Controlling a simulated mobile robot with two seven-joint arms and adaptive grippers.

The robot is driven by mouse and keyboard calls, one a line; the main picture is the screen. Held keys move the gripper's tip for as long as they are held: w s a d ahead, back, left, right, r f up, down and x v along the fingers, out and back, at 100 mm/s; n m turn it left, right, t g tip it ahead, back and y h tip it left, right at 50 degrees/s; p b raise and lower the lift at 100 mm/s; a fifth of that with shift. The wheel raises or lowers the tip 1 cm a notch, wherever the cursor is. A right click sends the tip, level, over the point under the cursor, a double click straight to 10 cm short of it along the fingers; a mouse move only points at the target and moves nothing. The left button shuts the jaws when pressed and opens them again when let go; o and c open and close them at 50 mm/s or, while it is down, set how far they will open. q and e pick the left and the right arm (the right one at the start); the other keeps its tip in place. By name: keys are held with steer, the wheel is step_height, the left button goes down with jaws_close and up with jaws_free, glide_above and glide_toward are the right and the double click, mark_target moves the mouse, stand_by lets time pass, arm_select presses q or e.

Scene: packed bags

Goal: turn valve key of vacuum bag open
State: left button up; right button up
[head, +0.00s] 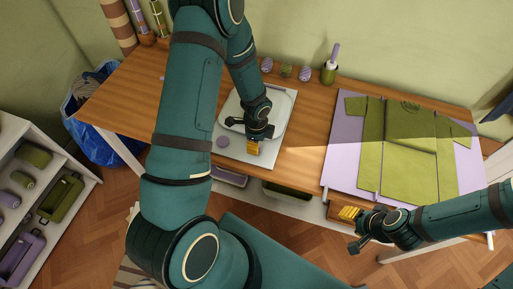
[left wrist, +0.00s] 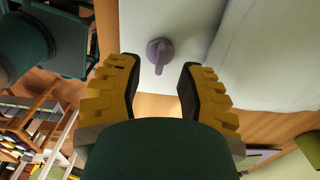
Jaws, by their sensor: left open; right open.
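The vacuum bag (head: 283,109) is a pale, flat, white-grey pad on the wooden table, partly hidden by my left arm. Its valve key (head: 222,141) is a small purple knob near the bag's left front part. In the left wrist view the valve key (left wrist: 160,54) has a round base and a handle pointing down the picture toward my gripper. My left gripper (head: 254,147) is over the bag's front part, to the right of the key in the head view. Its yellow fingers (left wrist: 160,80) are open, with the key ahead between them, apparently untouched. My right gripper (head: 350,222) is open and empty off the table's front edge.
A green folded fabric piece (head: 410,140) lies on a purple board (head: 343,150) at the right of the table. Small patterned eggs (head: 286,71) and a green pot (head: 329,74) stand at the back edge. A shelf (head: 75,165) stands at the left.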

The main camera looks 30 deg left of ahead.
arm_select(q)
steer(key=shift+f, duration=1.65)
jaws_close()
